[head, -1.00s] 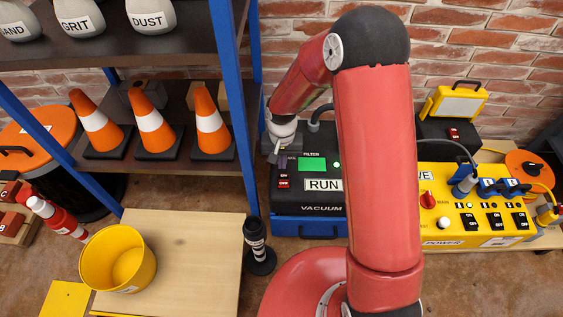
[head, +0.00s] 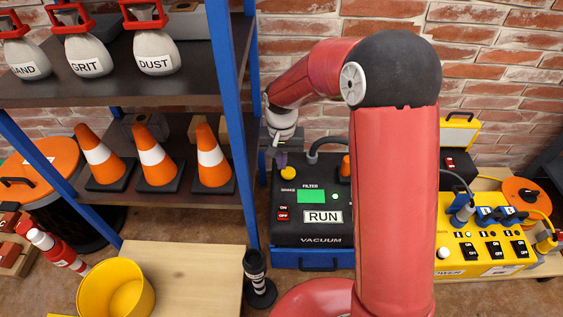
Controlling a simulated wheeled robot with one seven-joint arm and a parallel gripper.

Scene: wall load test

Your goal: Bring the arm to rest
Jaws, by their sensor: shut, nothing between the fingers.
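My red arm rises through the middle of the head view and bends at a dark elbow. Its forearm reaches back to the left, toward the wall. My gripper (head: 281,158) hangs at the forearm's end, above the left part of the black vacuum unit (head: 335,225). It is small in the view and looks shut and empty, pointing down. A yellow knob (head: 288,173) shows just below and beside it; I cannot tell the gap between them. The unit's RUN label (head: 322,217) and green filter panel (head: 311,195) are in plain sight.
A blue-posted shelf (head: 232,120) stands close left of my gripper, with orange cones (head: 156,160) and labelled sacks (head: 91,55). A yellow power box (head: 485,248) stands at the right. Brick wall lies behind.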

